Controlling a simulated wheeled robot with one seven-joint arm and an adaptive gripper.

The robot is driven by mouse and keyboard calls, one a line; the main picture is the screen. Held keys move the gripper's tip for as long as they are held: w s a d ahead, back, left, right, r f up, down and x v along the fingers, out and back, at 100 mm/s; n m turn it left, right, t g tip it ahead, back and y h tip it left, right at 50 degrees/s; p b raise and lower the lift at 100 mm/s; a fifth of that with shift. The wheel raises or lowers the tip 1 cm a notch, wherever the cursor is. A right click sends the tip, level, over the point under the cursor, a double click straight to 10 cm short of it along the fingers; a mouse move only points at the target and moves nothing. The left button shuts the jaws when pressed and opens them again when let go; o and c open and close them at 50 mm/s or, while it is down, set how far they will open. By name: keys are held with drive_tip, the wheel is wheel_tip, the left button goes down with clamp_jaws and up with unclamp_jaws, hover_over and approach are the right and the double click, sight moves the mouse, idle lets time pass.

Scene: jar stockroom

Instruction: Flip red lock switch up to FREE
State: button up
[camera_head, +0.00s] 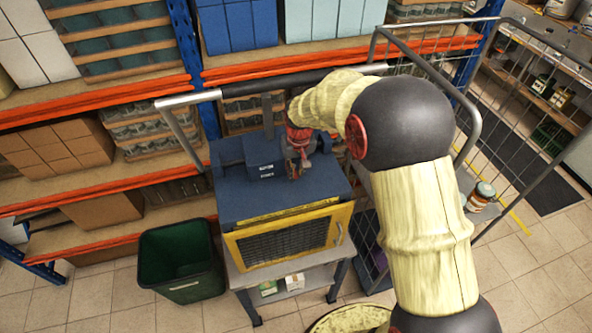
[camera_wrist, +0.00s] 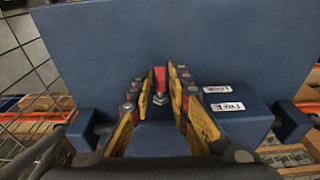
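The red lock switch (camera_wrist: 160,76) is a short lever on a metal collar, on the blue machine (camera_wrist: 90,40). In the wrist view it points toward the picture's top, the side of the LOCK label (camera_wrist: 217,88). The FREE label (camera_wrist: 228,106) lies nearer the picture's bottom. My gripper (camera_wrist: 163,88) is open, one yellow finger on each side of the switch, with a gap visible at least on the right. In the head view my gripper (camera_head: 299,165) is over the top of the blue machine (camera_head: 240,200); the switch is hidden there.
The machine has a yellow-framed grille front (camera_head: 290,240) and stands on a grey table (camera_head: 240,280). A green bin (camera_head: 180,258) stands at left. A dark push bar (camera_head: 270,85) and wire cage (camera_head: 520,90) are behind and right. Orange shelves line the back.

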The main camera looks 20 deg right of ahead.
drive_tip(key=shift+o, duration=1.1)
drive_tip(key=shift+f, duration=0.1)
drive_tip(key=t+b, duration=0.1)
drive_tip(key=b, duration=0.1)
drive_tip(key=f+t+b, duration=0.1)
drive_tip(key=b, duration=0.1)
drive_tip(key=shift+s+t, duration=0.25)
drive_tip(key=shift+t, duration=0.05)
drive_tip(key=s+v, duration=0.1)
drive_tip(key=v, duration=0.7)
drive_tip(key=s+f+b, duration=0.3)
drive_tip(key=s+b, duration=0.5)
drive_tip(key=s, duration=0.5)
drive_tip(key=s+f+b, duration=0.2)
drive_tip(key=s+b, duration=0.6)
drive_tip(key=s, duration=0.5)
drive_tip(key=shift+f, duration=0.35)
drive_tip(key=shift+s, duration=0.15)
